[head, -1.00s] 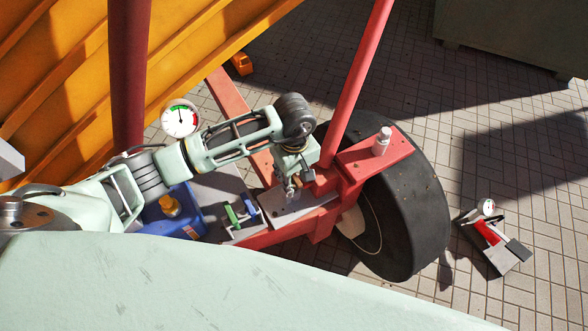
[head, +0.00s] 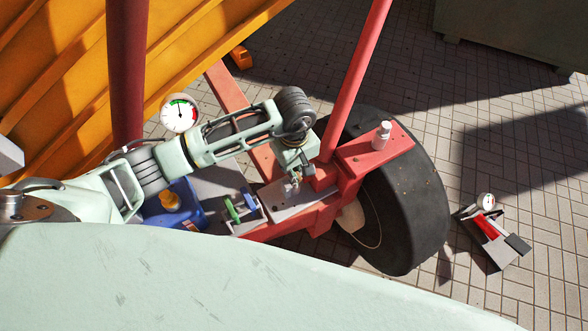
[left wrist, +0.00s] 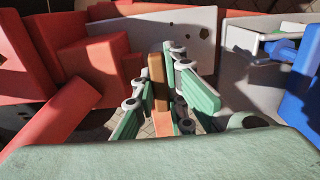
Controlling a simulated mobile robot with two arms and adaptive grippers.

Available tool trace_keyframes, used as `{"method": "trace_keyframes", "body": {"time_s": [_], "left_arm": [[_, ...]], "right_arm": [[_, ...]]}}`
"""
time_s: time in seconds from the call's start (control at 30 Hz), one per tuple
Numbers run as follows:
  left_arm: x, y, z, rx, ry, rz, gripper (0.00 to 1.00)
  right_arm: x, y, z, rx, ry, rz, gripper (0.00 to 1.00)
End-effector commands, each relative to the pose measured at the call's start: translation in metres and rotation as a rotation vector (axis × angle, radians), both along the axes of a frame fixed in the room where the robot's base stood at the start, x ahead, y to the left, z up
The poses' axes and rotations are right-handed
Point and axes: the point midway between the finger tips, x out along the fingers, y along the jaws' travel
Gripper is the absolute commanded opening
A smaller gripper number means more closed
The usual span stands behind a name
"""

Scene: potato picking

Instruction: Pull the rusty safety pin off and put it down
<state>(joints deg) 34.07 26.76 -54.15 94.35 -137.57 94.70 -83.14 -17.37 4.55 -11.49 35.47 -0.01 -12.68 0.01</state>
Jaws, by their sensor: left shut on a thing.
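The left gripper (head: 294,181) is low over a grey plate (head: 301,201) on the red frame beside the wheel. In the left wrist view its green-padded fingers (left wrist: 163,108) are closed around a narrow rusty-brown piece (left wrist: 156,70), which looks like the safety pin. An orange-red strip shows below it between the fingers. The pin cannot be made out in the head view, and I cannot tell whether it is still seated. The right gripper is not in view.
A black wheel (head: 402,220) and a red bracket with a white-capped bottle (head: 382,136) stand right of the gripper. A red post (head: 357,80) rises close by. A blue jug (head: 185,214) and green and blue clips (head: 241,205) are to the left. Paving at right is open around a grey-red device (head: 495,240).

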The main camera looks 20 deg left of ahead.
Motion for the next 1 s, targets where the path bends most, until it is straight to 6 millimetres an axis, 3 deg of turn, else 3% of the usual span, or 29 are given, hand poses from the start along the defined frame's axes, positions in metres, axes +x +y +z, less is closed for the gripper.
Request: {"method": "trace_keyframes", "body": {"time_s": [1.0], "left_arm": [[0.000,0.000,0.026,0.000,-0.001,0.000,0.00]], "right_arm": [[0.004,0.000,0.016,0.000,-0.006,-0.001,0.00]]}}
